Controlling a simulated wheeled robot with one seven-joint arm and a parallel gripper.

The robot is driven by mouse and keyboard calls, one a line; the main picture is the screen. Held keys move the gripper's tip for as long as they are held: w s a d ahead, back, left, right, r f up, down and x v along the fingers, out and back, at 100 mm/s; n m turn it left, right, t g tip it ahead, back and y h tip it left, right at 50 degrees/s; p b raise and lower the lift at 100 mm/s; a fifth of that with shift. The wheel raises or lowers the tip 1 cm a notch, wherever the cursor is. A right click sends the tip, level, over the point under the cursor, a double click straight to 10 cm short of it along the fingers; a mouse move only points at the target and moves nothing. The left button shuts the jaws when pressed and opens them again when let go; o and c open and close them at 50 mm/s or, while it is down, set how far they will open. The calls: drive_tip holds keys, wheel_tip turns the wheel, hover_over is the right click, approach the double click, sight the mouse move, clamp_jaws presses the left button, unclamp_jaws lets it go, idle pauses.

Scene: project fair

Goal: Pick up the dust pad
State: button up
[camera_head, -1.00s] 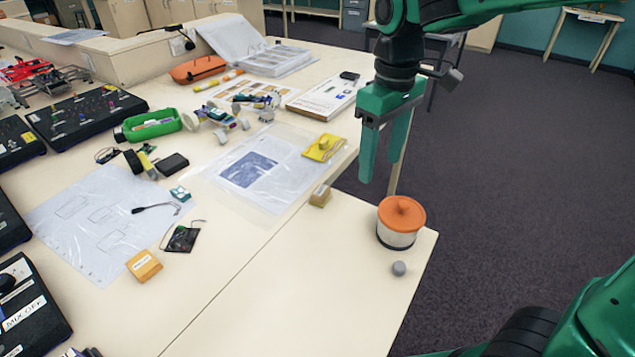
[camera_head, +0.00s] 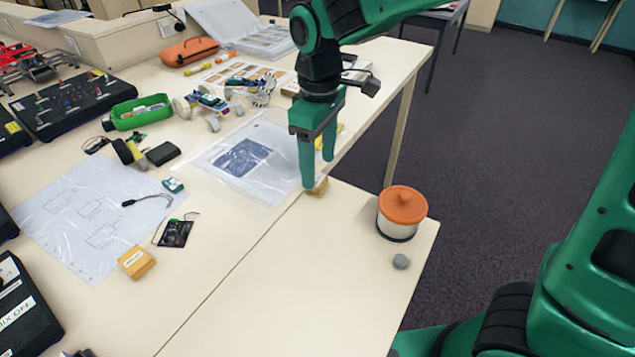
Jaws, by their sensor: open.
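My gripper (camera_head: 318,172) is open, pointing down, empty as far as I can see. Its fingers hang over the table seam near a small tan block (camera_head: 319,188), which one fingertip partly covers. I cannot tell whether they touch. A yellow-orange block (camera_head: 137,262) with a white label lies at the front left. A yellow pad with a knob (camera_head: 339,130) is mostly hidden behind the fingers. I cannot read any label, so I cannot tell for sure which of these is the dust pad.
A plastic-covered sheet (camera_head: 215,163) lies left of my gripper. A green tray (camera_head: 140,113) sits further left. The front table surface is clear.

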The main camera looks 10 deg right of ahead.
sight(318, 179)
wheel_tip(318, 179, down, 4)
drive_tip(key=shift+w+f, duration=0.1)
drive_tip(key=shift+f, duration=0.15)
drive_tip(key=c, duration=1.1)
drive_tip(key=shift+r, duration=0.2)
drive_tip(key=shift+r, duration=0.65)
wheel_tip(318, 179, up, 2)
drive_tip(key=shift+r, duration=0.25)
drive_tip(key=w+a+r, duration=0.2)
drive_tip(key=a, duration=0.1)
drive_tip(key=w+a+r, duration=0.2)
drive_tip(key=w, duration=0.1)
drive_tip(key=w+a+r, duration=0.2)
drive_tip(key=a+r, duration=0.1)
drive_tip(key=shift+w+a, duration=0.35)
drive_tip(key=shift+w, duration=0.05)
